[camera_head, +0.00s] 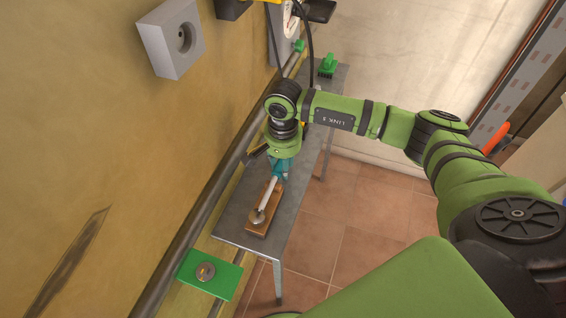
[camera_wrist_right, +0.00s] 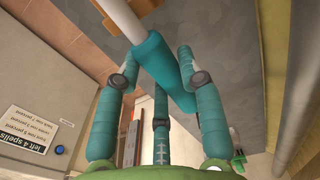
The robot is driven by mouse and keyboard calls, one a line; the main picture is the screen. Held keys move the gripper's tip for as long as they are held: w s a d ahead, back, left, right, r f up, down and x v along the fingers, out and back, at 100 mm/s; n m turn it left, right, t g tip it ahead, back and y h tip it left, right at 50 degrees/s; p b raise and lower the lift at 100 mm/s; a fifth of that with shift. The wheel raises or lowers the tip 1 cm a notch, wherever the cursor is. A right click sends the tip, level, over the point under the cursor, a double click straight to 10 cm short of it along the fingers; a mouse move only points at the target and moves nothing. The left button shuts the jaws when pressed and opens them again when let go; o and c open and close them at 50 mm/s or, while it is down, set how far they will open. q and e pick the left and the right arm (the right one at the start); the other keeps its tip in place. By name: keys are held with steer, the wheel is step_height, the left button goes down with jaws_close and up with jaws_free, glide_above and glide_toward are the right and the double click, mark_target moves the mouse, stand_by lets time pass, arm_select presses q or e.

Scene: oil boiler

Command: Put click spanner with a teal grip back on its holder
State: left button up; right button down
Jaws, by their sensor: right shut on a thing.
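The click spanner shows in the right wrist view with its teal grip (camera_wrist_right: 162,68) and a pale shaft (camera_wrist_right: 122,18). In the head view its shaft (camera_head: 269,193) slants down to a round metal head (camera_head: 257,215) at the near end of a brown wooden block (camera_head: 270,225), apparently the holder. I cannot tell whether the spanner touches the block. My right gripper (camera_head: 282,168) is above the block's far end, shut on the grip, with its teal fingers (camera_wrist_right: 158,75) around it. The grip is partly hidden in the head view. My left gripper is out of view.
The block lies on a narrow grey bench (camera_head: 310,165) beside a pipe (camera_head: 203,205) along the yellow wall. A green plate (camera_head: 222,277) with a round metal piece is near the bench's front. A green object (camera_head: 328,66) stands at its far end. A socket box (camera_head: 172,38) juts from the wall.

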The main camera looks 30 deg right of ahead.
steer(key=c, duration=0.7)
jaws_free()
steer(key=shift+f, duration=0.1)
step_height(320, 180, up, 12)
steer(key=shift+s, duration=0.1)
